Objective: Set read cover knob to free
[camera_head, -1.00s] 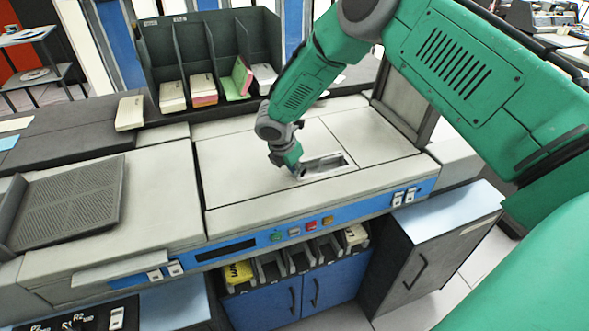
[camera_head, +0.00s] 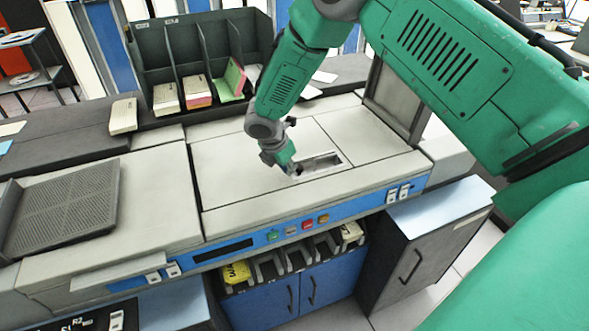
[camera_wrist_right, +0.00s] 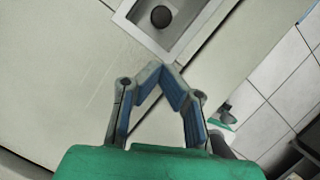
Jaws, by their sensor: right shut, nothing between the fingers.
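A dark round knob (camera_wrist_right: 161,16) sits inside a pale rectangular recess (camera_wrist_right: 130,10) at the top of the right wrist view. The same recess (camera_head: 325,161) shows in the head view, set in the light top cover of the machine; the knob cannot be made out there. My right gripper (camera_head: 297,171) is at the left end of the recess. In the right wrist view its fingertips (camera_wrist_right: 164,68) meet, with nothing between them, a little below the recess in the picture and apart from the knob. My left gripper is not in view.
The flat machine cover (camera_head: 240,180) around the recess is clear. A blue front strip with coloured buttons (camera_head: 307,223) runs along its edge. A dark card rack (camera_head: 190,45) stands behind, and a grey upright frame (camera_head: 400,95) stands to the right of the recess.

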